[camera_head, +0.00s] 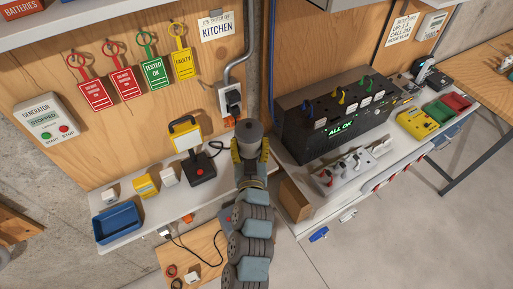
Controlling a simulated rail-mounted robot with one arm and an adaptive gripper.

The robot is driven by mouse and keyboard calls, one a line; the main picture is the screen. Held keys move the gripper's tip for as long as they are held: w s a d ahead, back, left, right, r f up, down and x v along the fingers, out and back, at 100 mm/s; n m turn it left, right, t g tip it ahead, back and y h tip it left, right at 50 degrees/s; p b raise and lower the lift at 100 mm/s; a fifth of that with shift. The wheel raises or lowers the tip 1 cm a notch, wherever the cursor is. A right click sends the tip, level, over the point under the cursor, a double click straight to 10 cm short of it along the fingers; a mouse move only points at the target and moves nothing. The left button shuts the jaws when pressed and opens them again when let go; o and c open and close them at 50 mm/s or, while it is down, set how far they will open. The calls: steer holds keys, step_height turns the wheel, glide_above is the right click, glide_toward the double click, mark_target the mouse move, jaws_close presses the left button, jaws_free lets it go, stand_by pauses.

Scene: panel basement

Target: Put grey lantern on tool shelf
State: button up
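A grey, round-topped object that looks like the grey lantern (249,130) is at the end of my arm, in front of the plywood wall. My gripper (250,152) has its yellow-edged fingers on both sides of it and appears shut on it. The lantern's lower part is hidden by the gripper. A light shelf (130,223) runs below the board to the left of my gripper. Another shelf edge (110,25) crosses the top left. No label shows which is the tool shelf.
A black panel (335,122) and a switch strip (352,170) stand right of my arm. Hanging tags (154,71) and a wall socket (231,97) are close by.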

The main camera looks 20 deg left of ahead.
steer(key=w+f, duration=0.2)
steer(key=f, duration=0.1)
steer(key=w+f, duration=0.3)
steer(key=shift+w+f, duration=0.15)
steer(key=shift+w, duration=0.1)
steer(key=shift+f, duration=1.35)
steer(key=shift+f, duration=0.2)
steer(key=o, duration=1.2)
steer(key=shift+o, duration=0.2)
steer(key=shift+s+d+r+p, duration=0.1)
steer(key=shift+r+p, duration=0.1)
steer(key=shift+p, duration=0.1)
